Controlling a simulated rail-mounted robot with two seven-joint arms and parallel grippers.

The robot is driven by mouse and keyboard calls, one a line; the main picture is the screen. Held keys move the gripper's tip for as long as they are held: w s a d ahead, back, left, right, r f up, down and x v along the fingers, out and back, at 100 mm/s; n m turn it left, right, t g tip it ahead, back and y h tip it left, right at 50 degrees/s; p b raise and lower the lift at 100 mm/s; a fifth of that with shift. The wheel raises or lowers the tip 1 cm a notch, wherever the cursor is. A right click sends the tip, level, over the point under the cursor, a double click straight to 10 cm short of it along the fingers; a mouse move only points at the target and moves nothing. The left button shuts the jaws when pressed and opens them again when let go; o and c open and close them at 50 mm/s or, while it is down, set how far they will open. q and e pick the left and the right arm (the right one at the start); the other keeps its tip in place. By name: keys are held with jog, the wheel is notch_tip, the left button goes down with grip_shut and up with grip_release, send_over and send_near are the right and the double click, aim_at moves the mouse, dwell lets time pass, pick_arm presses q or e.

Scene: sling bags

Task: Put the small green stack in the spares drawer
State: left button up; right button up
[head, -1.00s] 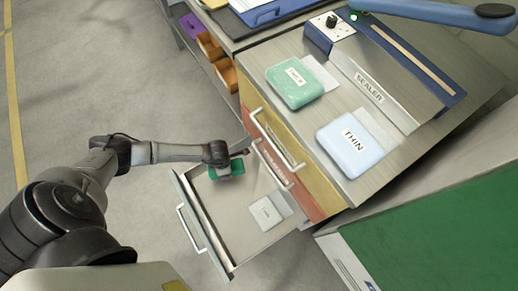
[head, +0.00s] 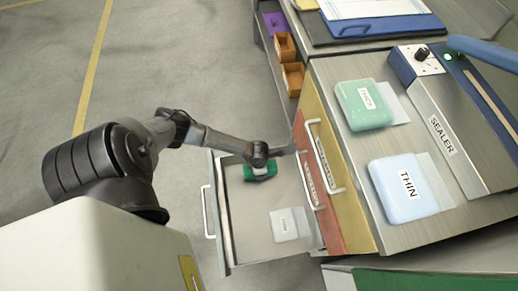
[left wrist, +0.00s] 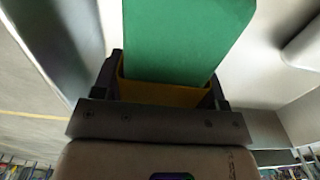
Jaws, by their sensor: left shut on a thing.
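The small green stack (head: 258,174) is in my left gripper (head: 259,164), which is shut on it. In the head view it is within the outline of an open lower drawer (head: 250,241), near the drawer's far left part. I cannot tell whether it touches the drawer floor. The left wrist view shows the flat green stack (left wrist: 185,38) between the fingers of my left gripper (left wrist: 165,92), with pale drawer surfaces around it. I cannot read a label on the open drawer. My right gripper is not in view.
A small white stack (head: 284,225) lies in the drawer. Closed yellow (head: 333,185) and red (head: 310,185) drawer fronts with handles stand beside it. A larger green pack (head: 364,105), a blue THIN pack (head: 404,190) and the sealer (head: 445,125) are on the counter.

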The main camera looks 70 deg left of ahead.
pick_arm(q)
notch_tip(320, 180, down, 4)
jog(key=shift+r+b, duration=0.15)
jog(key=shift+b, duration=0.9)
jog(key=o, duration=1.1)
